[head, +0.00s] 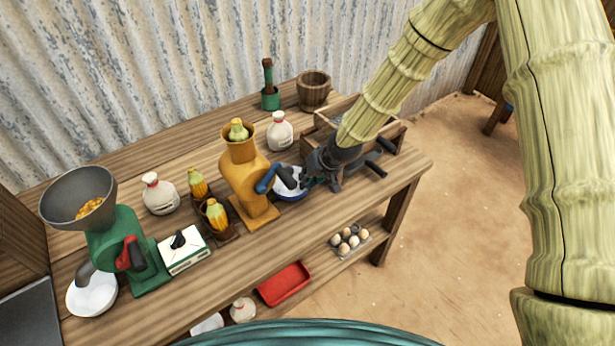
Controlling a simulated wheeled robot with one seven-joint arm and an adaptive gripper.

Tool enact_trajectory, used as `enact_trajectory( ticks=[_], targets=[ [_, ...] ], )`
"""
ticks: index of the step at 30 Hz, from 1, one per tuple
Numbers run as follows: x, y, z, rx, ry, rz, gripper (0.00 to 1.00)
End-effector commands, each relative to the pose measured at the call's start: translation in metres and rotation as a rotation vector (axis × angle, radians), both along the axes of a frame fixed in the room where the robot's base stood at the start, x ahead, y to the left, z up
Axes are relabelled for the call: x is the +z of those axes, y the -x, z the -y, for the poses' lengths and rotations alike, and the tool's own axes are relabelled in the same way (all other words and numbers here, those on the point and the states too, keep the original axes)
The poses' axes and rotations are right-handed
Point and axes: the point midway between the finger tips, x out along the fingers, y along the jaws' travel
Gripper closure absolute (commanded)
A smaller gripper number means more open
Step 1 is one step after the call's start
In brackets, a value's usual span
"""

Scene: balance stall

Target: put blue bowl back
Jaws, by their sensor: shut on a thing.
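The blue bowl (291,195) has a pale inside and a blue outer wall. It is at the right side of the yellow hand mill (250,185), by the middle of the wooden table, and the mill's blue crank handle partly covers it. My gripper (308,180) reaches in from the right, shut on the bowl's right side. The fingertips are small and partly hidden. I cannot tell whether the bowl rests on the table or is just above it.
A wooden crate (394,134) stands right behind my gripper. White sacks (280,132), a wooden bucket (313,91) and a green mill (128,255) with a white bowl (92,296) also stand on the table. The front right tabletop is clear. A red tray (284,283) and eggs (348,240) are below.

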Motion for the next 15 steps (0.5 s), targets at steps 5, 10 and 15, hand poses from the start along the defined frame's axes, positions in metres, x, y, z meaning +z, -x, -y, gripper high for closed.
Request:
enact_trajectory(
  ticks=[5,10,15],
  targets=[
    [-0.0005,-0.0004,0.0001,0.0,0.0,0.001,1.0],
    [-0.0034,-0.0003,0.0002,-0.001,0.0,0.001,1.0],
    [-0.0033,-0.0003,0.0002,0.0,0.0,0.001,0.69]
  ],
)
